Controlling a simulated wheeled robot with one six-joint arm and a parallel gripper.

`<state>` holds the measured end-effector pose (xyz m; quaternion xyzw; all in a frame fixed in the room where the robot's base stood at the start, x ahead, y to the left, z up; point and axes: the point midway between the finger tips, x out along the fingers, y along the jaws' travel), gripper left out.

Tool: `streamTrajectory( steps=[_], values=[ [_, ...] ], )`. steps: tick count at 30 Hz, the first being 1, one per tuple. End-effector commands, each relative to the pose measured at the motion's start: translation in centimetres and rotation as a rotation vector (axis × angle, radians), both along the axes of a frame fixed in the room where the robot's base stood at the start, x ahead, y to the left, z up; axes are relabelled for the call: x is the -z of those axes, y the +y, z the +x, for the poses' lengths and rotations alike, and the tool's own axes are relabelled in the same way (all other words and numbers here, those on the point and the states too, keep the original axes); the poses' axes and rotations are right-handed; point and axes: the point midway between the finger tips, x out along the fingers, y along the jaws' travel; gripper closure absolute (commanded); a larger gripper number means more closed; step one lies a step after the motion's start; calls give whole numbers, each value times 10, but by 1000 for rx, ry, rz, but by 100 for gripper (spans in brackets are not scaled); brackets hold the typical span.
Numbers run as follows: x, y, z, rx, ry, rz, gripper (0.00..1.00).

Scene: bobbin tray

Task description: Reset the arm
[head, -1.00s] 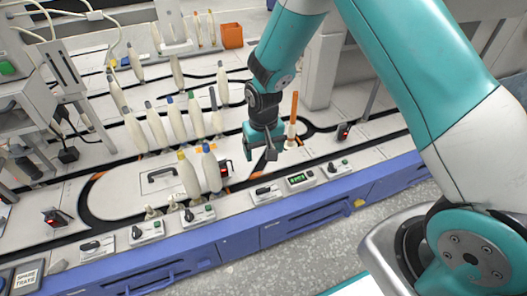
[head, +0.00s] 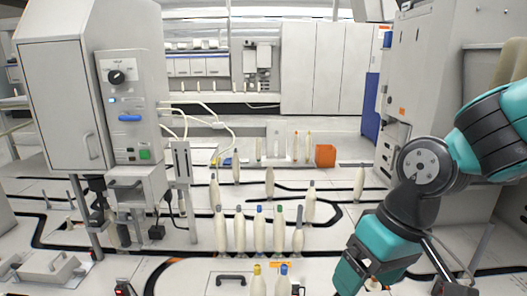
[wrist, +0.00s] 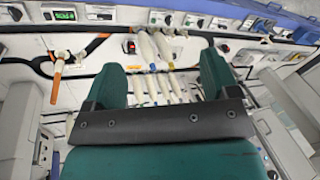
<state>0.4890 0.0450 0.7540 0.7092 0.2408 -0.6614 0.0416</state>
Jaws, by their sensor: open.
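My arm shows at the right of the head view, with its teal gripper (head: 370,268) low over the bench. The fingertips are partly cut off or hidden there. In the wrist view my gripper (wrist: 158,75) has its two teal fingers wide apart with nothing between them. Beyond the fingers, several cream bobbins (wrist: 167,88) stand on the bench, apart from the gripper. In the head view a row of these bobbins (head: 240,235) with coloured tips stands left of my gripper.
A grey machine cabinet (head: 62,95) stands at the left and another (head: 425,75) at the right. An orange box (head: 325,155) sits farther back. Two bobbins, one yellow-tipped (head: 258,283) and one blue-tipped (head: 283,282), stand in front of the row. Black tracks cross the white bench.

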Motion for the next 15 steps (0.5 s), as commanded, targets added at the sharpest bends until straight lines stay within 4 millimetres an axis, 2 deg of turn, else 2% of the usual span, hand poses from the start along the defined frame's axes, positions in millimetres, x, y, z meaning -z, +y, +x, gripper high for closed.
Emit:
streamTrajectory(
  steps=[1, 3, 9, 12, 15],
  values=[
    [-11, 0, -17, -34, -14, 16, 19],
    [-21, 1, -37, -81, -28, 33, 19],
    [-40, 1, -91, -202, -64, 74, 19],
    [-71, 1, -91, -206, -58, 73, 19],
    [-93, 1, -90, -205, -58, 73, 19]
  ],
)
